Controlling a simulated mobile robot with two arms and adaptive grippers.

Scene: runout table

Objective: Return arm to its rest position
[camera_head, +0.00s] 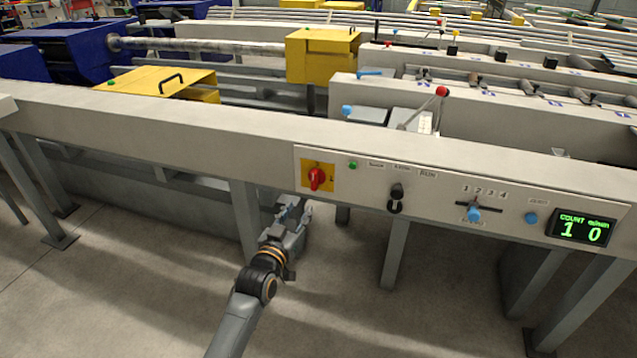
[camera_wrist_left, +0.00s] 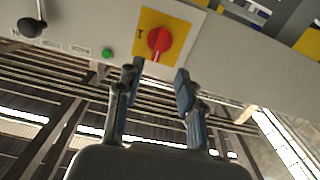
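My left gripper (camera_head: 294,212) is below the front panel, close under the red rotary switch (camera_head: 316,179) on its yellow plate. In the left wrist view the gripper (camera_wrist_left: 158,85) has its two fingers apart with nothing between them. The red switch (camera_wrist_left: 159,40) shows just beyond the fingertips, on the yellow plate, and the fingers appear clear of it. My left arm (camera_head: 240,315) reaches up from the bottom of the head view. My right gripper is not in view.
The panel (camera_head: 455,197) also carries a green button (camera_head: 353,165), a black selector (camera_head: 396,192), a blue slider knob (camera_head: 474,214), a blue button (camera_head: 531,218) and a green-lit count display (camera_head: 582,229). Grey table legs (camera_head: 245,217) stand near my left arm. The floor in front is clear.

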